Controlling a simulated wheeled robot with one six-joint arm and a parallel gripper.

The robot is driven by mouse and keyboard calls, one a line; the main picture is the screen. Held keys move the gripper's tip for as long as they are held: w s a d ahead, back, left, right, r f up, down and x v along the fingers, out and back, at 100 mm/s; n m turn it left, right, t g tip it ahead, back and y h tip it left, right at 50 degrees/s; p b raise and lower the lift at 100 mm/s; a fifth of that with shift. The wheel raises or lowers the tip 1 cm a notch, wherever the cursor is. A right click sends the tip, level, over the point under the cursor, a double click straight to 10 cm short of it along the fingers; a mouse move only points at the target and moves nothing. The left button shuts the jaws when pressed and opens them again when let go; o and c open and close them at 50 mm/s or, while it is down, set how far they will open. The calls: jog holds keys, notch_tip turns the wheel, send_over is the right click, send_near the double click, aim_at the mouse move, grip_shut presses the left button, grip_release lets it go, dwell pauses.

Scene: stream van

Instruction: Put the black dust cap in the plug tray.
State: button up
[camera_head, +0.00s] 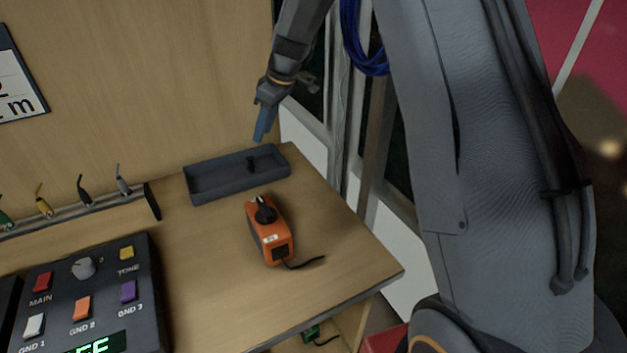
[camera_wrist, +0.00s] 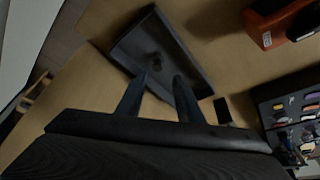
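The dark grey plug tray (camera_head: 237,178) lies at the far right corner of the wooden bench against the back panel. A small black piece (camera_head: 251,165), which looks like the dust cap, is inside the tray toward its right half. In the wrist view, the tray (camera_wrist: 186,55) lies beyond the fingertips, with the small dark piece (camera_wrist: 155,59) faintly visible on its floor. My gripper (camera_head: 261,136) is above the tray's back edge, apart from the black piece. In the wrist view, my gripper (camera_wrist: 158,78) has its two fingers spread with nothing between them.
An orange device (camera_head: 268,232) with a black knob and cable stands in front of the tray. A rail (camera_head: 100,212) with several coloured plugs runs along the back left. A black button panel (camera_head: 95,290) fills the front left. The bench's right edge is close to the tray.

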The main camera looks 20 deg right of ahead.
jog(key=s+d+f+m+h, duration=0.1)
jog(key=s+d+m, duration=0.2)
jog(key=s, duration=0.8)
jog(key=s+d+f+m+g+h, duration=0.1)
jog(key=s+d+m, duration=0.3)
jog(key=s, duration=0.8)
jog(key=s+d+f+m+h, duration=0.1)
jog(key=s+d+m, duration=0.2)
jog(key=s, duration=0.9)
jog(key=shift+d+m+g+h, duration=0.25)
jog(key=shift+m+g+h, duration=0.05)
jog(key=shift+m, duration=0.2)
jog(key=shift+s, duration=0.1)
